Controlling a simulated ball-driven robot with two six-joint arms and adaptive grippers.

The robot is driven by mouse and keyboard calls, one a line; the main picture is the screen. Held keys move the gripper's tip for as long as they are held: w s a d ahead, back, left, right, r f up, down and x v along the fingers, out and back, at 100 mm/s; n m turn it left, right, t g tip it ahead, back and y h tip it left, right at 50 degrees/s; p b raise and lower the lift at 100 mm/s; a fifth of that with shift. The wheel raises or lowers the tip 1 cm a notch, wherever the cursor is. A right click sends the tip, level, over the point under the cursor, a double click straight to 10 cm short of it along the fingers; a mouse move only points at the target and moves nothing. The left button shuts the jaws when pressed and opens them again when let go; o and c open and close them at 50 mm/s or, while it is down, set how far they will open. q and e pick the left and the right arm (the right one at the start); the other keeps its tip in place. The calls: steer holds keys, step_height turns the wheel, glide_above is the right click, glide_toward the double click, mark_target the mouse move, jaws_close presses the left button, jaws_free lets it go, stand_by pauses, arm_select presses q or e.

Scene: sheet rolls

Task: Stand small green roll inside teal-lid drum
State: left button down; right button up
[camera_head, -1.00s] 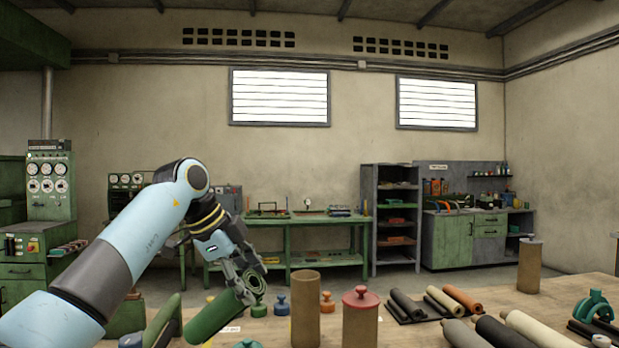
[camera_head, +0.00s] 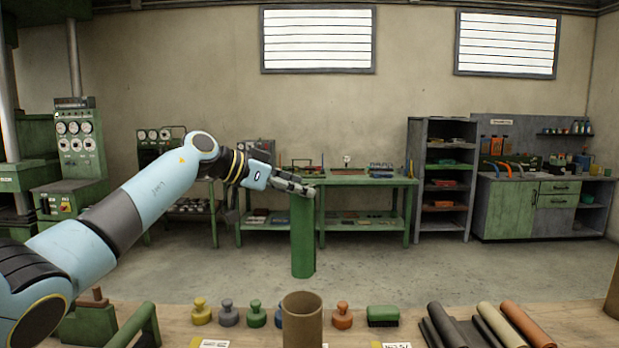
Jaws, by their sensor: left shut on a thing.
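The small green roll (camera_head: 303,240) hangs upright from my left gripper (camera_head: 300,187), which is shut on its top end. The roll's lower end is clear of the table. In the picture it sits just above the mouth of an open brown drum (camera_head: 302,325), with a small gap between them. The drum has no lid on it, and its inside bottom is hidden. No teal lid shows, so I cannot tell if this is the teal-lid drum. My right gripper is out of view.
Several knobbed pieces stand behind the drum: yellow (camera_head: 201,311), grey (camera_head: 228,313), green (camera_head: 256,314) and orange (camera_head: 342,315). A green brush (camera_head: 383,315) lies right of them. Dark, beige and orange rolls (camera_head: 527,325) lie at the right. A green rack (camera_head: 139,328) stands left.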

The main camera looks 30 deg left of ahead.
mark_target(298, 278)
arm_select(q)
steer(key=shift+s+f, duration=0.25)
steer(key=shift+f, duration=0.45)
steer(key=shift+w+f, duration=0.1)
steer(key=shift+f, duration=1)
steer(key=shift+f+b, duration=0.8)
steer(key=shift+b, duration=0.15)
steer(key=shift+f+b, duration=0.3)
steer(key=shift+f, duration=0.55)
step_height(298, 278, down, 2)
steer(key=shift+f, duration=0.1)
steer(key=shift+f+b, duration=1.35)
steer(key=shift+f, duration=2.15)
steer(key=shift+f+b, duration=0.95)
steer(key=shift+f, duration=1.55)
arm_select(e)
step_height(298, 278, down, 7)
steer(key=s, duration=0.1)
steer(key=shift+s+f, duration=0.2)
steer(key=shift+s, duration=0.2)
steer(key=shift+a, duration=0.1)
